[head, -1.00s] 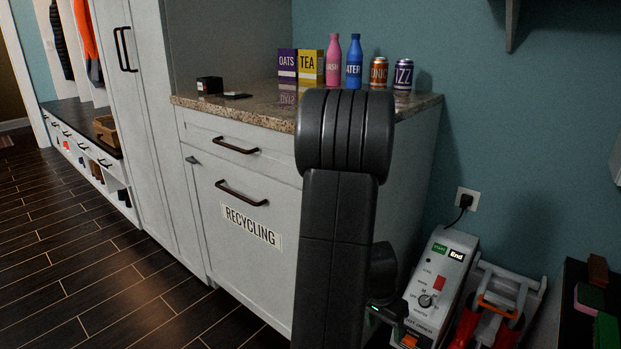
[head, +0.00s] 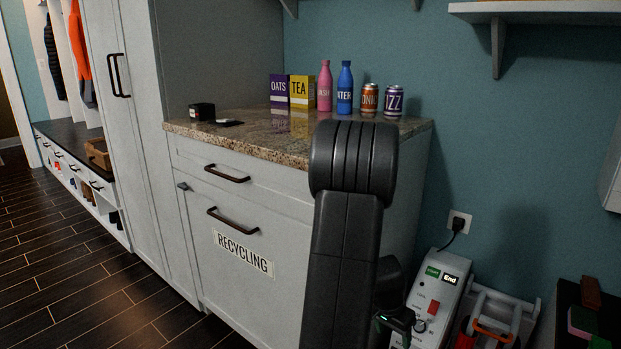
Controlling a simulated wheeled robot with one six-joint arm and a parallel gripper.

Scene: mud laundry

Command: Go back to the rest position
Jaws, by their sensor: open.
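My gripper (head: 408,333) shows only in part at the lower edge of the head view, below and to the right of my dark arm. It is in front of a white machine with a green label and a lit "End" display (head: 437,290). Its jaws are open, and I see nothing held in them. My arm stands upright in front of the recycling cabinet (head: 205,265) and hides part of its right side.
The granite counter (head: 262,142) holds a purple oats box (head: 279,90), yellow tea box (head: 302,91), pink bottle (head: 325,88), blue bottle (head: 345,90) and two cans (head: 393,101). Wood floor at left (head: 60,270) is clear.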

